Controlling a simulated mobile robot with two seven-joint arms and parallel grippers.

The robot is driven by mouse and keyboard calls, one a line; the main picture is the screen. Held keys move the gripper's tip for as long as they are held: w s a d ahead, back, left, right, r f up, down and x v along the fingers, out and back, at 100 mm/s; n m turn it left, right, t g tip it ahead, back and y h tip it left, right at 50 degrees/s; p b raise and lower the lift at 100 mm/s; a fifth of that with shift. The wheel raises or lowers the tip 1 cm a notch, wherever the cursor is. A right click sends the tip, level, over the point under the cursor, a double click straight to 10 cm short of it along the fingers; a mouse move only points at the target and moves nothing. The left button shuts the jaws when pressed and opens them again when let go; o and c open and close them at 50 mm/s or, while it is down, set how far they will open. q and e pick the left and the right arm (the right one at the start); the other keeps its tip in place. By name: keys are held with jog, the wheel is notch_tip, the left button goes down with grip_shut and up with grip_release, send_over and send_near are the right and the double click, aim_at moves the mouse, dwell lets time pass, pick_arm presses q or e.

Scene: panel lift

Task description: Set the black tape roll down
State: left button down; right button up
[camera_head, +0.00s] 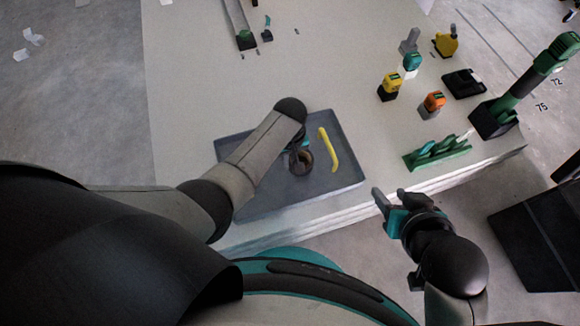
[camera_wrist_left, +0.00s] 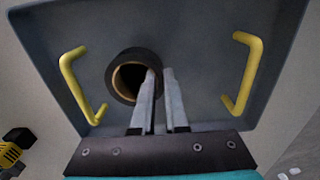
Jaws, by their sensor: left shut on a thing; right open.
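The black tape roll (camera_wrist_left: 122,66) has a brown inner core. It shows in the head view (camera_head: 302,165) at the end of my left arm. My left gripper (camera_wrist_left: 161,73) is shut on its wall, with one finger inside the hole and one outside. The roll is over the dark grey panel (camera_head: 345,178); I cannot tell if it touches the panel. My right gripper (camera_head: 388,206) is open and empty, off the table's front edge.
The panel has two yellow handles (camera_wrist_left: 74,85) (camera_wrist_left: 243,72), one each side of the roll. The pale table (camera_head: 330,85) has free room behind the panel. Yellow, teal and orange tools and a green rack (camera_head: 437,152) stand to the right.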

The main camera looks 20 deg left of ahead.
pick_arm(q)
jog(key=shift+f+b, duration=0.55)
jog(key=shift+f, duration=0.2)
jog(key=shift+f+b, duration=0.35)
jog(key=shift+f, duration=0.1)
jog(key=shift+f+b, duration=0.4)
jog(key=shift+f, duration=0.3)
pick_arm(e)
jog(key=w+a+r+t+y, duration=0.1)
jog(key=w+a+t+y, duration=0.1)
jog(key=a+t, duration=0.2)
jog(key=shift+w+a+t+y, duration=0.25)
jog(key=shift+a+t+y, duration=0.05)
jog(key=shift+a, duration=0.45)
jog(key=shift+r, duration=0.1)
pick_arm(q)
jog(key=shift+f, duration=0.2)
jog(key=c, duration=0.9)
grip_release()
jog(key=shift+c, duration=0.2)
pick_arm(e)
jog(key=shift+a+r, duration=0.1)
jog(key=shift+a, duration=0.05)
